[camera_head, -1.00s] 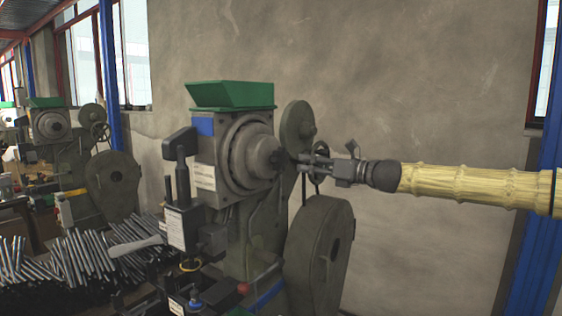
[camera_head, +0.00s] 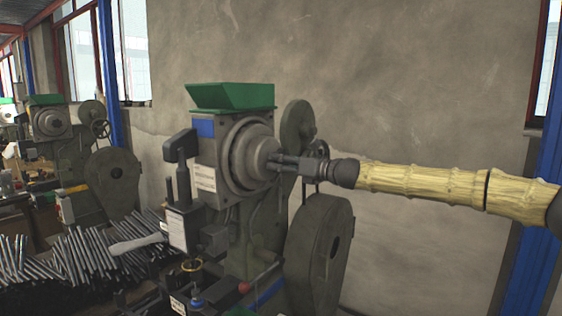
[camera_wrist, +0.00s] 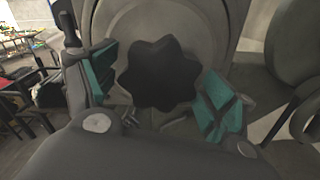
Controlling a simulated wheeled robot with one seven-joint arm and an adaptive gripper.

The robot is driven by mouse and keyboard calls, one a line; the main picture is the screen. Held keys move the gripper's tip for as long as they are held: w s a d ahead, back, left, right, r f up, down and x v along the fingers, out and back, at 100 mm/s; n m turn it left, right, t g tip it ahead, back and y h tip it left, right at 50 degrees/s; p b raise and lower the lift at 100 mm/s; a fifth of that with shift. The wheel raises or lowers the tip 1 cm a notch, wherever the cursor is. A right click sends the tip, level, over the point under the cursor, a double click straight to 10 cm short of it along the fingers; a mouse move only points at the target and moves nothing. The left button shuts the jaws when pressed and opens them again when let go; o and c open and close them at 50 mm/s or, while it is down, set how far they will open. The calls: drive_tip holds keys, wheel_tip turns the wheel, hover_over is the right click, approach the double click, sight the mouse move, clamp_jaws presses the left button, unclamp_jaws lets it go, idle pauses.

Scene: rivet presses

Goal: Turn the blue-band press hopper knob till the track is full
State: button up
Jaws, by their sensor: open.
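The blue-band press (camera_head: 236,160) stands in the middle of the head view, with a blue patch (camera_head: 204,127) under its green hopper (camera_head: 231,96). Its round hopper housing (camera_head: 243,150) faces my gripper (camera_head: 275,161). The wrist view shows the dark lobed knob (camera_wrist: 159,74) straight ahead. My gripper's teal-padded fingers (camera_wrist: 157,88) are apart, one on each side of the knob, with a gap showing on both sides. The gripper looks open and empty. I cannot make out the track or how full it is.
A similar press (camera_head: 62,150) stands at the back left. Many metal rods (camera_head: 90,252) lie at the lower left. A large wheel guard (camera_head: 318,255) stands below my arm. The wall (camera_head: 420,80) behind is bare.

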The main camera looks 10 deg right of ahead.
drive_tip(key=shift+w+a, duration=0.1)
drive_tip(key=shift+w, duration=0.05)
drive_tip(key=c, duration=1)
drive_tip(key=shift+f+n+b, duration=0.1)
drive_tip(key=shift+n+b, duration=0.2)
drive_tip(key=shift+b, duration=0.2)
